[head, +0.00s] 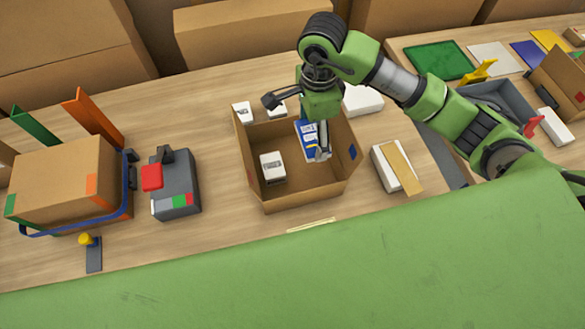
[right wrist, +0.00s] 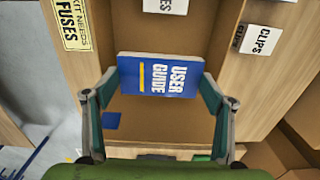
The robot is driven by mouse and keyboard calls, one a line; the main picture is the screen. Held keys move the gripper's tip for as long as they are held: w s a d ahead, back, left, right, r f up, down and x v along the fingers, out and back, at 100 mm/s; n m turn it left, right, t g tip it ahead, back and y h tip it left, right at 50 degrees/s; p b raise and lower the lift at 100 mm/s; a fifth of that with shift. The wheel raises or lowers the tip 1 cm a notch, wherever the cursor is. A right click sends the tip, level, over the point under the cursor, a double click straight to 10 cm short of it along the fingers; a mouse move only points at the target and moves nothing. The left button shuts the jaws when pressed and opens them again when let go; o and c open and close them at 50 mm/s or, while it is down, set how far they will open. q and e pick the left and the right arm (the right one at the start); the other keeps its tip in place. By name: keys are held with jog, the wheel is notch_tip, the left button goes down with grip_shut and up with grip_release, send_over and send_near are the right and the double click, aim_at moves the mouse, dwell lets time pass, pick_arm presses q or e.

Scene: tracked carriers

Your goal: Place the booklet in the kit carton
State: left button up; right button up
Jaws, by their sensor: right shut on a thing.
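The booklet is blue with "USER GUIDE" in white and a yellow line; it shows in the right wrist view (right wrist: 158,76) and partly in the head view (head: 303,142). My right gripper (head: 318,151) is shut on it, with a finger at each end in the right wrist view (right wrist: 161,82). The kit carton (head: 300,196) is an open brown box. The booklet is over its opening, towards the right; I cannot tell how deep. A white box (head: 272,167) stands inside the carton at the left. My left gripper is not in view.
A "KIT NEEDS FUSES" card (right wrist: 67,24) lies in front of the carton. A "CLIPS" box (right wrist: 262,40) stands behind it. A white box with a tan piece (head: 397,167) is to the right; a grey device (head: 175,187) and a strapped carton (head: 62,180) are left.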

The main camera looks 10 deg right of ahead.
jog(key=shift+w+f+b, duration=0.2)
jog(key=shift+f+b, duration=0.4)
jog(key=shift+f, duration=0.5)
jog(key=p, duration=0.2)
send_over(309, 164)
notch_tip(309, 164, down, 6)
jog(key=shift+r, duration=0.15)
notch_tip(309, 164, down, 4)
jog(key=shift+f+p, duration=0.1)
jog(key=shift+p, duration=0.3)
jog(key=shift+f, duration=0.1)
jog(key=o, duration=1.3)
jog(key=shift+c, duration=0.2)
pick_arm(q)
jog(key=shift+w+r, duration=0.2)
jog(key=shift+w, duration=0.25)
